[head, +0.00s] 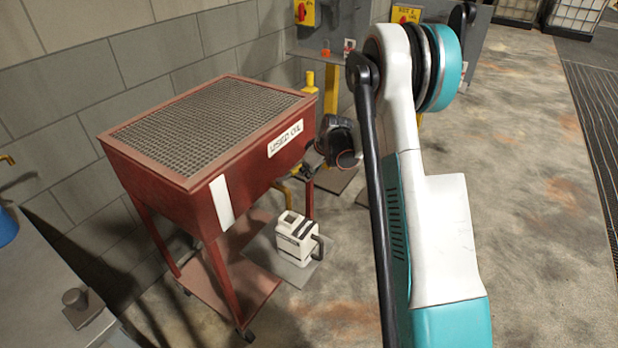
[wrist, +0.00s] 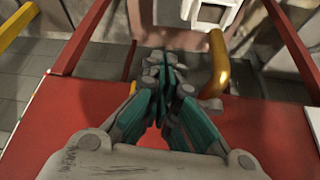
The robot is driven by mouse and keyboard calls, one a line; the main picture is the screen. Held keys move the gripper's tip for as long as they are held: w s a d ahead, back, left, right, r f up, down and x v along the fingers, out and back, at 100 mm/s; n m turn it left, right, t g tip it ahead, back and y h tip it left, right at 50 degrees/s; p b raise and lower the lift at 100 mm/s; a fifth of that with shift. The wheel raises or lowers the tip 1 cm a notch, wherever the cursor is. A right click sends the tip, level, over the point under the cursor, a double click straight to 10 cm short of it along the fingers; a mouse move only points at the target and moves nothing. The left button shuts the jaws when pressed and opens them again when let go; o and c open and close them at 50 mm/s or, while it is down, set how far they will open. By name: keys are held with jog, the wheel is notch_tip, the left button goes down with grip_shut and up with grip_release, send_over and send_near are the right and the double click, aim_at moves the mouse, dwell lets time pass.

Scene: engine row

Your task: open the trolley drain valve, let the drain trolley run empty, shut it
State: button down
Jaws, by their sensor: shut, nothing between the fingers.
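The red drain trolley (head: 245,165) with a mesh top and a "USED OIL" label stands left of centre in the head view. Its red side (wrist: 60,130) fills the lower wrist view. A brass drain pipe (wrist: 217,62) curves from that side, with a small grey part (wrist: 211,104) at its base. It also shows below the trolley in the head view (head: 284,192). I cannot make out the valve handle or its setting. My gripper (wrist: 163,68) is shut and empty, just left of the pipe in the wrist view and apart from it.
A white container (head: 297,235) stands on a grey plate (head: 300,271) beneath the trolley's right side; its top shows in the wrist view (wrist: 210,13). A yellow post (head: 331,88) stands behind. A grey bench (head: 45,290) is at lower left. Floor at right is clear.

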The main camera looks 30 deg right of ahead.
jog(key=shift+w+n, duration=0.3)
jog(key=shift+w, duration=0.55)
